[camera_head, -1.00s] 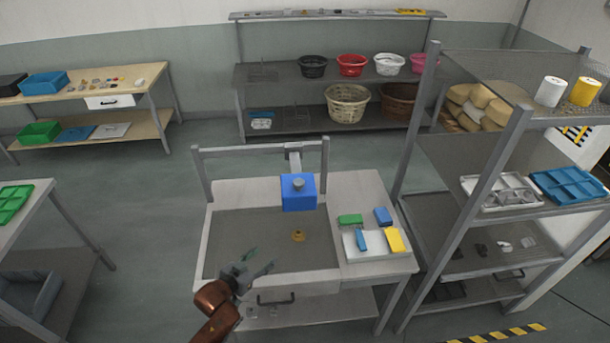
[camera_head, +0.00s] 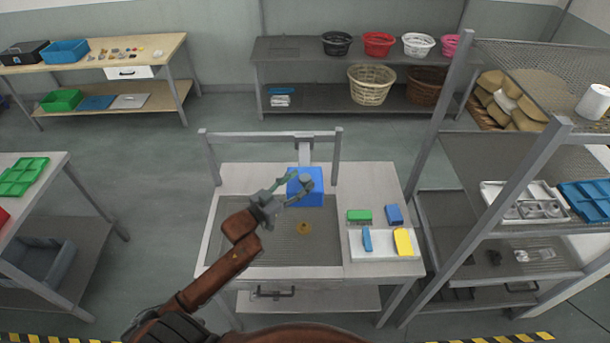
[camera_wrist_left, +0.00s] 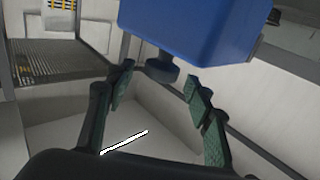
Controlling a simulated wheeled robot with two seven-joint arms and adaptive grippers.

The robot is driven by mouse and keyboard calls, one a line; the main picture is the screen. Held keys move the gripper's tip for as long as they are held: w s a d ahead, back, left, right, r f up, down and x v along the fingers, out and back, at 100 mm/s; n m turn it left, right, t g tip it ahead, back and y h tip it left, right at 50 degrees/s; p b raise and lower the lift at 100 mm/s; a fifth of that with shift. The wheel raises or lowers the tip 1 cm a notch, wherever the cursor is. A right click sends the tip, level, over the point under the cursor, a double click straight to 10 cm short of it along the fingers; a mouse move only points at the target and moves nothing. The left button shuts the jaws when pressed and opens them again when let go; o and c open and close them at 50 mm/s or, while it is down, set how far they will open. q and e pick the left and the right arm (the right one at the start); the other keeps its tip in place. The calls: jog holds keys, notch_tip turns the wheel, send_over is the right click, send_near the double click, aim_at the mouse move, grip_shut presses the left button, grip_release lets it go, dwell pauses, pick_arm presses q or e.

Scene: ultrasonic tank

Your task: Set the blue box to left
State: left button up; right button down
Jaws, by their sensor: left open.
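The blue box (camera_head: 312,198) stands at the back of the sink table, in front of a grey post. A dark round knob (camera_wrist_left: 162,70) sticks out of the blue box (camera_wrist_left: 190,25) in the left wrist view. My left gripper (camera_head: 302,180) reaches over the basin to the box and hides part of its face. In the left wrist view its fingers (camera_wrist_left: 158,80) are spread, one on each side of the knob, with gaps showing. Whether they touch the knob cannot be told. My right gripper is not in view.
The sunken basin (camera_head: 230,225) has a brass drain (camera_head: 304,228). A grey frame (camera_head: 210,160) rises behind. A tall shelf (camera_head: 460,130) stands right.

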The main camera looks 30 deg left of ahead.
pick_arm(q)
jog(key=shift+x, duration=1.1)
jog(key=shift+w+d, duration=0.1)
jog(key=shift+w, duration=0.2)
jog(key=c, duration=0.7)
grip_shut()
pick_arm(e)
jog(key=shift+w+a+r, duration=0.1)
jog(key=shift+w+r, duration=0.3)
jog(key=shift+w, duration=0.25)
